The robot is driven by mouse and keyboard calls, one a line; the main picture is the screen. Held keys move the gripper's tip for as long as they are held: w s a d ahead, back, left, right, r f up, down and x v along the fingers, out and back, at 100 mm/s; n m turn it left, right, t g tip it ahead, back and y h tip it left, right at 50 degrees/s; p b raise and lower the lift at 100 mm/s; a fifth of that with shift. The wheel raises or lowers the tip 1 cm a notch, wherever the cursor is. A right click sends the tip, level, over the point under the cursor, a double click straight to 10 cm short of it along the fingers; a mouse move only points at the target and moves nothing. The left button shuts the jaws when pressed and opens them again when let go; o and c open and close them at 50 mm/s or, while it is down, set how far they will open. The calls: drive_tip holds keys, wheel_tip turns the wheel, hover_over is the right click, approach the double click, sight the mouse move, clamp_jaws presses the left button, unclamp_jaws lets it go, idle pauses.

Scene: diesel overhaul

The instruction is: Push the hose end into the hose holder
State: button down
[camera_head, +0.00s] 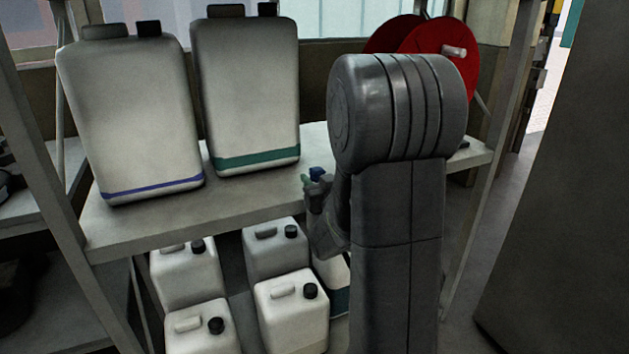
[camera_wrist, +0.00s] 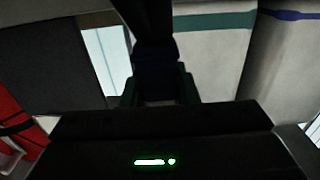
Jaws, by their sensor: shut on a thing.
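My gripper (camera_head: 317,182) is small in the head view, beside my arm and in front of the shelf. Its green fingertips are closed around a small blue piece, which I take to be the hose end (camera_head: 317,173). In the wrist view the gripper (camera_wrist: 158,92) is shut on this dark blue hose end (camera_wrist: 155,72). A dark length runs from it to the top edge of the wrist view. Much of the hose end is hidden between the fingers. I cannot make out the hose holder in either view; my arm covers part of the shelf.
Two large pale canisters (camera_head: 130,120) (camera_head: 245,100) stand on the shelf (camera_head: 240,200), left of my arm. Several smaller white jugs (camera_head: 292,312) stand below. A red reel (camera_head: 450,65) is behind my arm at the right. A grey panel (camera_head: 570,200) bounds the right side.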

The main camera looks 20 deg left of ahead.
drive_tip(key=shift+f+b, duration=1.3)
drive_tip(key=shift+b, duration=0.1)
drive_tip(key=c, duration=1)
unclamp_jaws()
drive_tip(key=shift+c, duration=0.2)
drive_tip(key=shift+d, duration=0.15)
drive_tip(key=b+v, duration=0.1)
drive_tip(key=v, duration=1.2)
drive_tip(key=shift+s+d+b, duration=0.25)
drive_tip(key=shift+b, duration=0.05)
